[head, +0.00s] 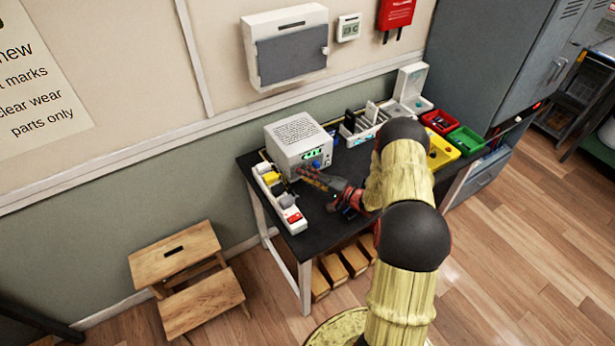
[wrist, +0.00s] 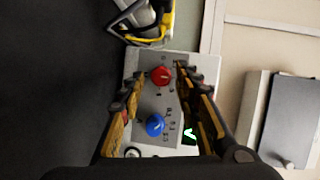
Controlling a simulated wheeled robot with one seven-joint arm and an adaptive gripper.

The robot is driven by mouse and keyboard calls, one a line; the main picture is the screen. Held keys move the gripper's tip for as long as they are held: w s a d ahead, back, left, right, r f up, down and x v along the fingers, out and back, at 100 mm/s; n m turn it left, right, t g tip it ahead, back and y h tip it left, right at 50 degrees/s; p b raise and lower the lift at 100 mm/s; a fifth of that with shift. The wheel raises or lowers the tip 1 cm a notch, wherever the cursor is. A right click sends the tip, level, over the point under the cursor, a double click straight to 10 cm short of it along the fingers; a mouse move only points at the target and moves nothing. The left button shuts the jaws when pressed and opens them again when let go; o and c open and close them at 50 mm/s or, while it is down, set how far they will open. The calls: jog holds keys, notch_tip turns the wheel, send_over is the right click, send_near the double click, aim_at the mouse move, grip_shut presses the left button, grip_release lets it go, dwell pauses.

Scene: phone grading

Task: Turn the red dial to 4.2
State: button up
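The red dial (wrist: 161,76) is a round knob on the pale front panel of a box-shaped instrument (head: 297,132). A blue dial (wrist: 155,125) sits on the same panel, and it also shows in the head view (head: 316,165). My gripper (wrist: 160,73) is open, with one finger on each side of the red dial near the tips; contact cannot be told. In the head view my gripper (head: 305,174) is at the instrument's front and hides the red dial. The green display (head: 312,154) is lit, but its digits are too small to read surely.
Red (head: 440,121), green (head: 466,140) and yellow (head: 441,151) bins are farther right.

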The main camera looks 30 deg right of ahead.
jog(key=shift+s, duration=0.1)
jog(key=v, duration=1.1)
jog(key=shift+s+d+r, duration=0.1)
jog(key=shift+s+d, duration=0.05)
jog(key=shift+s, duration=0.15)
